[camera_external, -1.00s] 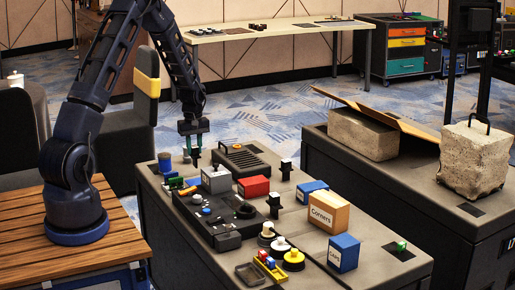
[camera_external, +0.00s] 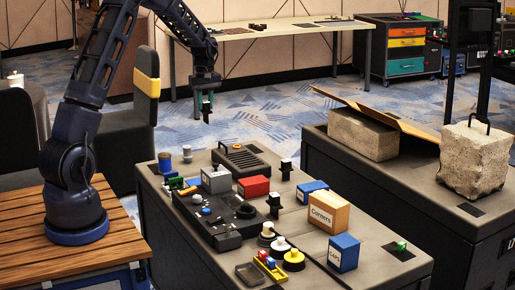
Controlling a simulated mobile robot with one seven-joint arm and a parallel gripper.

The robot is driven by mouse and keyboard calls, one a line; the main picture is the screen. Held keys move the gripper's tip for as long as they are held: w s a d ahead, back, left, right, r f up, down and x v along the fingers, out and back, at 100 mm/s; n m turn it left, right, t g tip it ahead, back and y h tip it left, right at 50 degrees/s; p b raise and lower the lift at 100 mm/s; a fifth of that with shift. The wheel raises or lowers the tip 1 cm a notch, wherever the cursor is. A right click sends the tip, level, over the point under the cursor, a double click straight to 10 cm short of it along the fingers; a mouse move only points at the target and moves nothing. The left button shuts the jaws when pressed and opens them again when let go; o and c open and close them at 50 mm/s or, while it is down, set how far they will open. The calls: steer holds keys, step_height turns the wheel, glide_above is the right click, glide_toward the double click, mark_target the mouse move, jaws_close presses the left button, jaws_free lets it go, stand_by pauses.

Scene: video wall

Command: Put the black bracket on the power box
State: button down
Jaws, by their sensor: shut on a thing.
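My gripper (camera_external: 206,94) hangs in the air above the back left of the dark table (camera_external: 370,240). It is shut on a small dark piece (camera_external: 206,109), which looks like the black bracket and hangs down below the fingers, clear of everything. Its upper part is hidden by the fingers. Which thing is the power box I cannot tell for sure. A grey box with a white label (camera_external: 215,180) and a red box (camera_external: 253,187) stand on the table below and to the right of the gripper.
Two upright black pieces (camera_external: 286,170) with pale parts stand on the table, one near the black tray (camera_external: 228,214). An orange box (camera_external: 328,212) and blue boxes (camera_external: 344,252) stand at the right. The air around my gripper is free.

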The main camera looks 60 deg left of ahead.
steer(key=w+r, duration=0.3)
steer(key=w, duration=1.1)
steer(key=shift+n, duration=0.3)
steer(key=f, duration=1.9)
steer(key=shift+w+a+f, duration=0.15)
steer(key=shift+a+f, duration=0.1)
steer(key=shift+a, duration=0.05)
steer(key=c, duration=1.2)
jaws_free()
steer(key=shift+f, duration=0.1)
steer(key=shift+o, duration=0.2)
step_height(320, 180, up, 12)
steer(key=shift+r, duration=0.2)
